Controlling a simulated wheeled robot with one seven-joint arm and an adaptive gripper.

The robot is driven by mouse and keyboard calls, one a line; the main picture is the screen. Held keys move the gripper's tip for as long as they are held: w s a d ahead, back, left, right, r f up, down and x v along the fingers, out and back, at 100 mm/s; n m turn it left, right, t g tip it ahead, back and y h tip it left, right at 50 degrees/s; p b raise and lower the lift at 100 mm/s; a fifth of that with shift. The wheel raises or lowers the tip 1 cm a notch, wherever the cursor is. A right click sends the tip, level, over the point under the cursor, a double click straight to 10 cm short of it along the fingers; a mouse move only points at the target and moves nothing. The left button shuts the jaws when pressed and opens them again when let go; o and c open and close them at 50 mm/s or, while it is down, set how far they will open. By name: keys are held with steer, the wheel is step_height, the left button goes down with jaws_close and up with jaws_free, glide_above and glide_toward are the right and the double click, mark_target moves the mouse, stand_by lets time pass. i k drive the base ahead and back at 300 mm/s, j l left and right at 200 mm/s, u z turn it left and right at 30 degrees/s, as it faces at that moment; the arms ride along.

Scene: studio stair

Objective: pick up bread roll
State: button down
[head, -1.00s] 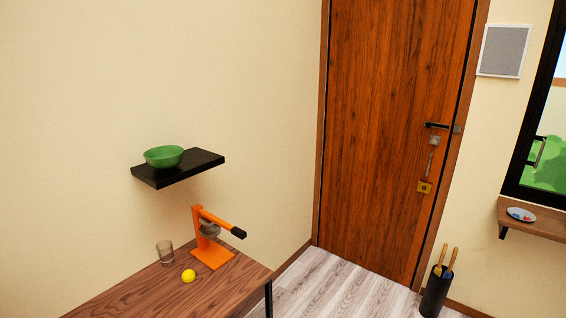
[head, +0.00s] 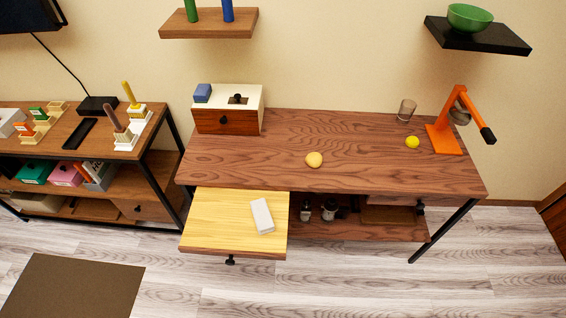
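A small round tan bread roll (head: 314,159) lies on the brown wooden table (head: 360,178), near the middle of its top and towards the front edge. Nothing touches it and it is in full view. My gripper does not show in the head view.
A yellow lemon-like ball (head: 412,142), a clear glass (head: 406,110) and an orange press (head: 447,130) stand at the table's right. A white box with a wooden drawer (head: 228,121) stands at its back left. A pulled-out drawer (head: 215,222) juts forward at the left, holding a white block (head: 262,216).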

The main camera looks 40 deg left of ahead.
mark_target(314, 160)
steer(key=u, duration=1.55)
